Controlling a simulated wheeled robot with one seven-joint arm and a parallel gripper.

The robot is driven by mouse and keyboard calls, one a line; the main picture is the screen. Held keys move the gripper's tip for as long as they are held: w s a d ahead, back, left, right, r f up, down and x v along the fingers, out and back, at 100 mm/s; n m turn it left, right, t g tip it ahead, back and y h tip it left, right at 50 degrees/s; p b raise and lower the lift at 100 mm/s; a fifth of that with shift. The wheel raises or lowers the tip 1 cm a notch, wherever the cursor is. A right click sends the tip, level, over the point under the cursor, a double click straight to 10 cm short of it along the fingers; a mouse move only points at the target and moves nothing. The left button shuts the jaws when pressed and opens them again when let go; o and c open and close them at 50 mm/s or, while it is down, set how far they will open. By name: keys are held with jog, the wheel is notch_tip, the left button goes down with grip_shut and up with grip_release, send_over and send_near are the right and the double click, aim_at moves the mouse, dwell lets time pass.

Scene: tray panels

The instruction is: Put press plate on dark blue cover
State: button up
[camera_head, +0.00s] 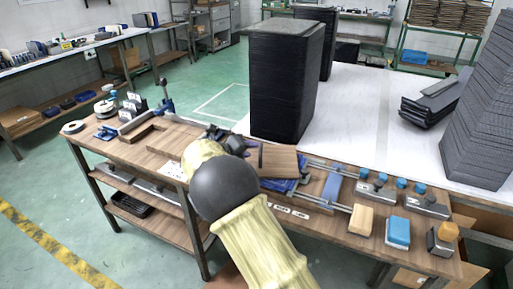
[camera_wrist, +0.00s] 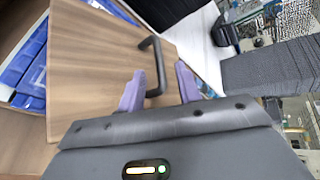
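The press plate is a brown wooden board (camera_head: 278,160) with a black bar handle, on the bench right of my arm in the head view. In the wrist view the board (camera_wrist: 100,60) fills the left, and its handle (camera_wrist: 156,65) stands between my fingers. My gripper (camera_wrist: 160,80) is open, its purple fingers on either side of the handle, with a gap visible on the right. Blue parts, likely the dark blue cover, show at the board's lower edge (camera_head: 280,186) and at left in the wrist view (camera_wrist: 30,75). Whether board and blue touch is unclear.
A tall black stack (camera_head: 285,85) stands behind the board on the white table (camera_head: 365,105). Rails with a blue block (camera_head: 331,187), clamps and blocks (camera_head: 361,219) crowd the bench's right. Wooden trays (camera_head: 170,138) and tools lie at left.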

jog(key=v, duration=0.5)
jog(key=shift+s+p, duration=0.1)
jog(key=shift+p, duration=0.2)
